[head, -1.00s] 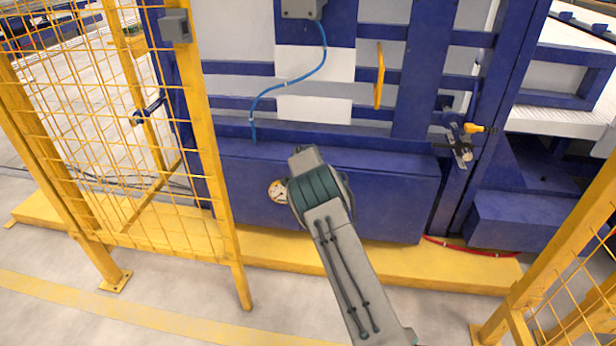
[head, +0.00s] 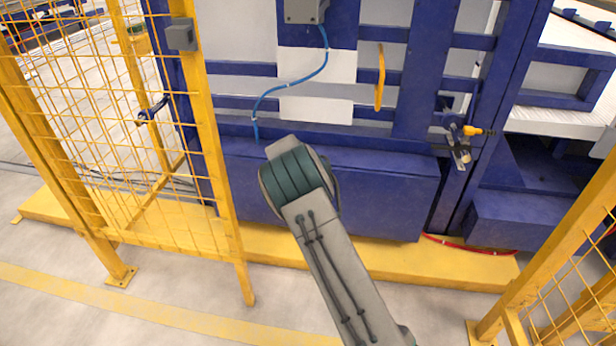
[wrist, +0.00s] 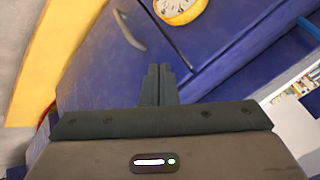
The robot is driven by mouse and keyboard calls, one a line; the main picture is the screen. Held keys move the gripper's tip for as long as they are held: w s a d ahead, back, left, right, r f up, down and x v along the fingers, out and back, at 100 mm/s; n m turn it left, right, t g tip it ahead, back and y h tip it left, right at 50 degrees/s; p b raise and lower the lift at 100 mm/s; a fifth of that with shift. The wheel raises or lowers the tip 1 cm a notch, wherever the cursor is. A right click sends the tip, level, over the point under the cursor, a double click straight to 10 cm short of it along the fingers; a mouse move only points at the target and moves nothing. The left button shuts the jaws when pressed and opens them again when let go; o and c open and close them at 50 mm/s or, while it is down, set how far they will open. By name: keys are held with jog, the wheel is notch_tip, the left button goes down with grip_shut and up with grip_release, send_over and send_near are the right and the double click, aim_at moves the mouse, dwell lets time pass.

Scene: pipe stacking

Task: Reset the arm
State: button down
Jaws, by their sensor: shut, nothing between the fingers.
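My gripper (wrist: 159,72) shows in the wrist view with its two dark fingers together and nothing between them. It points toward the blue machine (wrist: 110,60), and I cannot tell how far off it is. In the head view my grey arm reaches up from the bottom edge in front of the blue machine (head: 380,195). The gripper itself is hidden there behind the arm's dark green ribbed joint.
Yellow mesh fences stand at the left (head: 120,130) and right (head: 560,270). A blue hose (head: 290,84) and a yellow handle (head: 380,78) are on the machine. A round gauge (wrist: 180,8) shows in the wrist view. Floor at lower left is clear.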

jog(key=s+d+r+n+g+p, duration=0.1)
jog(key=s+d+r+p, duration=0.4)
jog(key=r, duration=0.6)
jog(key=s+d+r+n+g+y+p, duration=0.1)
jog(key=s+d+r+p, duration=0.3)
jog(key=s+r, duration=0.5)
jog(key=s+d+r+n+g+p, duration=0.1)
jog(key=s+d+r+p, duration=0.3)
jog(key=r, duration=0.8)
jog(key=s+d+r+n+p, duration=0.1)
jog(key=s+r+p, duration=0.4)
jog(key=s, duration=0.5)
jog(key=s+d+r+n+g+p, duration=0.1)
jog(key=s+r+n+p, duration=0.2)
jog(key=s, duration=0.8)
jog(key=s+d+r+n+p, duration=0.2)
jog(key=s+r+n+p, duration=0.1)
jog(key=s+r+p, duration=0.4)
jog(key=s+r, duration=0.2)
jog(key=s, duration=0.1)
jog(key=shift+s, duration=0.15)
jog(key=shift+r, duration=0.15)
